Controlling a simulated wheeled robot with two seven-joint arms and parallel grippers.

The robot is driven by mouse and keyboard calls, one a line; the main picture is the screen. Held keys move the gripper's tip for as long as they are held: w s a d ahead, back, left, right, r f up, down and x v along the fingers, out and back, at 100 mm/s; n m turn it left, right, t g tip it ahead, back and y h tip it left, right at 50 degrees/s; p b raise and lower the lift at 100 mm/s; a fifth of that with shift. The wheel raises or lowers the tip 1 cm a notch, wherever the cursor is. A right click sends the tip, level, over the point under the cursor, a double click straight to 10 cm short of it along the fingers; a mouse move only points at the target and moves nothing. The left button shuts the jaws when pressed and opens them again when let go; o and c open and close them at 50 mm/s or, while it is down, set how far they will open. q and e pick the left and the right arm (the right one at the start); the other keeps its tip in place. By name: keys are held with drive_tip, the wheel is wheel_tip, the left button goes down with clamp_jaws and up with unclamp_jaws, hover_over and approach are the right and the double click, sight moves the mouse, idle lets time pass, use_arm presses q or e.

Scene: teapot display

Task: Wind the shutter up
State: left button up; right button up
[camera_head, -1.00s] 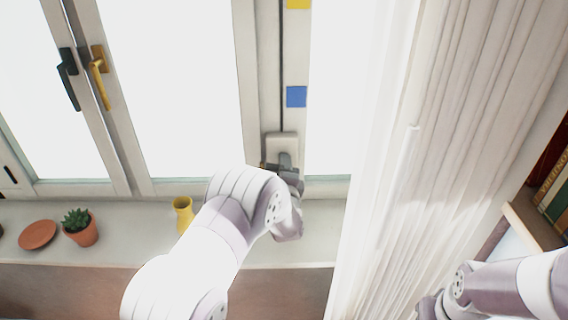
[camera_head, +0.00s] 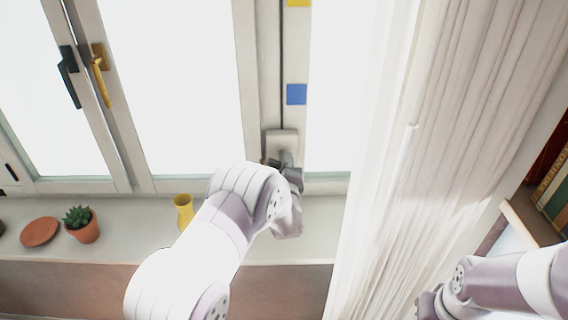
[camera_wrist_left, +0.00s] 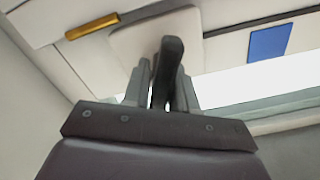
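The winder is a pale box (camera_head: 281,143) on the window post, at the foot of a dark vertical slit. In the left wrist view its pale plate (camera_wrist_left: 140,44) fills the upper middle, with a dark handle (camera_wrist_left: 171,60) standing out from it. My left gripper (camera_head: 287,163) is at the winder's lower part. In the wrist view its grey fingers (camera_wrist_left: 166,88) stand on both sides of the dark handle and look closed on it. In the head view my wrist hides most of the handle. My right gripper (camera_head: 428,306) is partly in view at the bottom right, fingers unclear.
A blue square (camera_head: 296,94) and a yellow one (camera_head: 298,3) mark the post above the winder. A white curtain (camera_head: 440,130) hangs to the right. On the sill (camera_head: 318,225) stand a yellow vase (camera_head: 184,210), a potted succulent (camera_head: 82,226) and a terracotta saucer (camera_head: 40,232).

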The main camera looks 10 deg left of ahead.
use_arm(q)
drive_tip(key=shift+o, duration=0.9)
drive_tip(key=b+v, duration=0.1)
drive_tip(key=v, duration=1.1)
drive_tip(key=shift+s+b, duration=0.35)
drive_tip(key=shift+b, duration=0.05)
drive_tip(key=shift+d, duration=0.15)
